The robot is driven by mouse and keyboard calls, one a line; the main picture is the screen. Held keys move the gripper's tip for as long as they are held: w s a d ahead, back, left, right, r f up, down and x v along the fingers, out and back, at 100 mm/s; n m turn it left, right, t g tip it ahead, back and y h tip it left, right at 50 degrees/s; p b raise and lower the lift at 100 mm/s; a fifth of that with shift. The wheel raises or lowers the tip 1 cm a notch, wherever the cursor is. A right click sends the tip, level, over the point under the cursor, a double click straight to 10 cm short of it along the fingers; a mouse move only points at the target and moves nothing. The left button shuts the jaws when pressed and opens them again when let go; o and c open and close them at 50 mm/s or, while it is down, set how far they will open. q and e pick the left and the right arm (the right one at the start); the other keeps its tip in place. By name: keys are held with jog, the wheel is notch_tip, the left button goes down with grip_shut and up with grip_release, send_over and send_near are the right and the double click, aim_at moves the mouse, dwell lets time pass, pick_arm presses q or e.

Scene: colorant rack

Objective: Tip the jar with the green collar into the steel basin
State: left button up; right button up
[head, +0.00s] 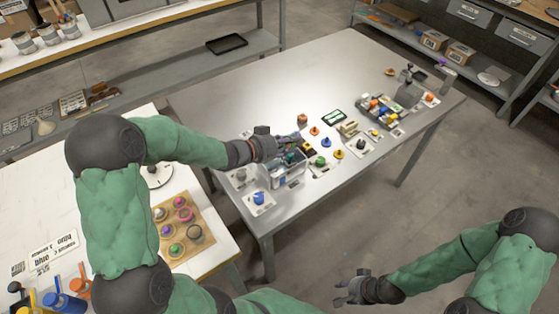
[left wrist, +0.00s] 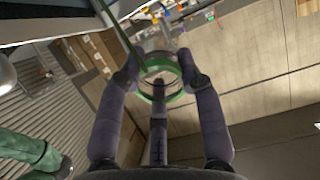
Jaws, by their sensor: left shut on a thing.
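The jar with the green collar (left wrist: 172,97) is between the fingers of my left gripper (left wrist: 160,78) in the left wrist view; it looks like a clear ring with green bands, seen nearly end-on. In the head view my left gripper (head: 300,139) is over the near-left part of the grey table, and its fingers largely hide the jar. An open grey-walled box (head: 287,180) is just below it; I cannot tell if this is the steel basin. My right gripper (head: 346,287) is open and empty, over the floor in front of the table.
The grey table (head: 330,80) has free room at the back. Small coloured-knob items (head: 338,154) and a parts tray (head: 380,110) stand on it. A wooden board with several round jars (head: 195,233) lies on the white table (head: 110,215). Shelves line the back.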

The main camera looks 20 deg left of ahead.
pick_arm(q)
jog(key=shift+r+t, duration=0.3)
jog(key=shift+r, duration=0.25)
jog(key=shift+s+a+f+t+h+b, duration=0.35)
jog(key=shift+s+f+t+h+b, duration=0.35)
jog(key=shift+b, duration=1.75)
jog(key=shift+r, duration=0.35)
jog(key=shift+s+a+r+t+h+b, duration=0.1)
jog(key=shift+r+t+h+b, duration=0.4)
jog(key=shift+r+t+b, duration=0.9)
